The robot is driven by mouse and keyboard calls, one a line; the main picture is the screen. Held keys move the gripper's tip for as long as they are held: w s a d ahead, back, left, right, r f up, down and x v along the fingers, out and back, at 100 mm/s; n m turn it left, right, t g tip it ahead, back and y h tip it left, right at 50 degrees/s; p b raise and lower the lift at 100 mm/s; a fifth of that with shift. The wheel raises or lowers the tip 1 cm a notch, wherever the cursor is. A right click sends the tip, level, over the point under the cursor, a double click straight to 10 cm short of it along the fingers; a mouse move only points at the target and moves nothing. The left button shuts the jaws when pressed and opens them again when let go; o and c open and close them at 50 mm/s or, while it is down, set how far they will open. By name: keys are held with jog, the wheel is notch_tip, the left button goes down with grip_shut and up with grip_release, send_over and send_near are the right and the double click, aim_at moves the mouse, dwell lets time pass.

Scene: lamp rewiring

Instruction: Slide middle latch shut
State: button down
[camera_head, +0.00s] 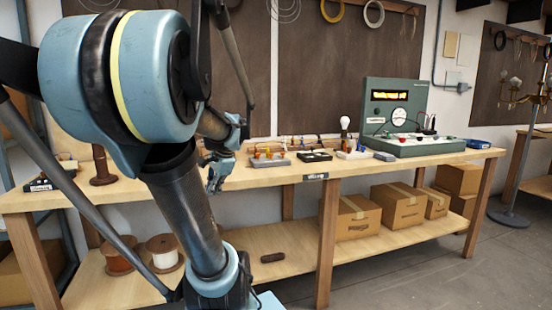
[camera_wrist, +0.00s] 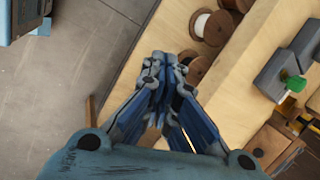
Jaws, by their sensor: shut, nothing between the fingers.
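My gripper (camera_head: 216,180) is shut and empty. In the head view it hangs beside the bench's front edge, left of the row of small devices. A device with orange parts (camera_head: 268,160), a black device (camera_head: 315,156) and a base with a white bulb (camera_head: 345,124) stand in a row on the bench. A grey block with a green part (camera_wrist: 292,84) shows at the right in the wrist view. I cannot pick out the middle latch.
The wooden bench (camera_head: 310,178) carries a green test panel (camera_head: 394,104) at the right. Cardboard boxes (camera_head: 397,207) and wire spools (camera_head: 165,252) stand on the lower shelf. A brown spool (camera_head: 102,168) stands on the bench at left. The floor in front is clear.

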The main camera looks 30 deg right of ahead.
aim_at(270, 156)
jog(key=w+d+r+m+t, duration=0.1)
jog(key=w+d+r+m, duration=0.15)
jog(key=d, duration=0.35)
jog(key=w+d+r+m+t, duration=0.1)
jog(key=d+r+m, duration=0.1)
jog(key=d+m, duration=0.25)
jog(key=w+d+r+m, duration=0.2)
jog(key=d+m, duration=0.1)
jog(key=d, duration=0.3)
jog(key=s+d+r+m+t+h, duration=0.1)
jog(key=d+r+m, duration=0.3)
jog(key=d+m, duration=0.5)
jog(key=d+t, duration=0.1)
jog(key=d, duration=0.9)
jog(key=shift+s+r+t+h, duration=0.2)
jog(key=shift+t+h, duration=0.1)
jog(key=shift+h, duration=0.1)
jog(key=shift+f, duration=0.1)
jog(key=x, duration=1)
jog(key=shift+w, duration=2)
